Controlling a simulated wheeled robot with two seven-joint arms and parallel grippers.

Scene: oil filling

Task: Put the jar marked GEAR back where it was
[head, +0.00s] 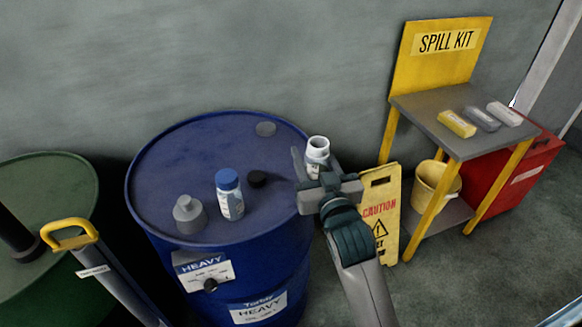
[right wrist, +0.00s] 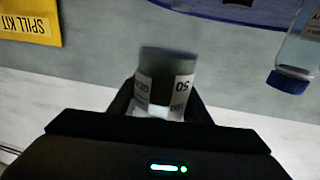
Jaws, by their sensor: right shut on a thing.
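My right gripper (head: 314,168) is shut on a white open-topped jar (head: 317,150), held upright beside the right rim of the blue drum (head: 215,140). In the right wrist view the held jar (right wrist: 165,85) sits between the fingers. Its label shows "50" and part of a word that I cannot read surely. A second jar with a blue cap (head: 229,194) stands on the drum top and also shows in the right wrist view (right wrist: 297,55). My left gripper is not in view.
A grey spouted container (head: 189,213) stands near the drum's front edge. A yellow caution sign (head: 379,210) and the spill kit stand (head: 440,120) are to the right. A green drum (head: 60,190) and a yellow-handled cart (head: 90,255) are at left. The drum's back left top is clear.

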